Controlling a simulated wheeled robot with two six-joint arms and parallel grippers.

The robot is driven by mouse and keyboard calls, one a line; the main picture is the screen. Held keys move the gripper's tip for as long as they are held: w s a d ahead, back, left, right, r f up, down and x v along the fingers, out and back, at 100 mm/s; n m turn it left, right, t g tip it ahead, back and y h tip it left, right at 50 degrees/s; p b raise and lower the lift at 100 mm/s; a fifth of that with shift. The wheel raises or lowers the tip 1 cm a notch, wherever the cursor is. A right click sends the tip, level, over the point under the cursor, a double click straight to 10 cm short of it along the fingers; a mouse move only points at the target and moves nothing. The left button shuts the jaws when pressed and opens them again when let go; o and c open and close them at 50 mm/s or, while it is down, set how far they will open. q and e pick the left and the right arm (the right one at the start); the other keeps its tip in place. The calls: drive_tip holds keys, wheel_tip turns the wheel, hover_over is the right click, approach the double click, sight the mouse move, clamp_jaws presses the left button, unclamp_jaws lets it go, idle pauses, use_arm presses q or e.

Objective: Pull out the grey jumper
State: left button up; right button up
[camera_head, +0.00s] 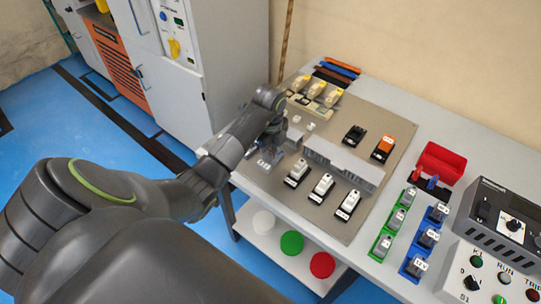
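My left arm comes in from the left, and its gripper (269,154) is low over the left edge of the grey-beige panel (325,221). The fingertips are small and partly hidden by the wrist, so I cannot tell whether they are open or shut. A small pale piece with dark marks (264,164) shows right at the fingertips; I cannot tell whether it is held. No part is clearly recognisable as the grey jumper; it may be at the fingertips or hidden by the gripper. Two small whitish pieces (311,126) sit on the panel behind the gripper. My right gripper is not in view.
A long grey slotted duct (342,161) stands right of the gripper. Grey-topped modules on black bases (321,187) stand in front of it, with black and orange modules (384,147) behind. Yellowish modules (316,88) stand farther back. A red bin (441,161) stands right.

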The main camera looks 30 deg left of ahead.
use_arm(q)
drive_tip(key=shift+c, duration=0.4)
clamp_jaws()
drive_tip(key=shift+r, duration=0.2)
drive_tip(key=shift+r+p, duration=0.8)
drive_tip(key=shift+p, duration=0.1)
drive_tip(key=shift+r+p, duration=0.3)
drive_tip(key=shift+r, duration=0.05)
wheel_tip(320, 180, up, 5)
drive_tip(key=p, duration=0.4)
drive_tip(key=shift+f, duration=0.1)
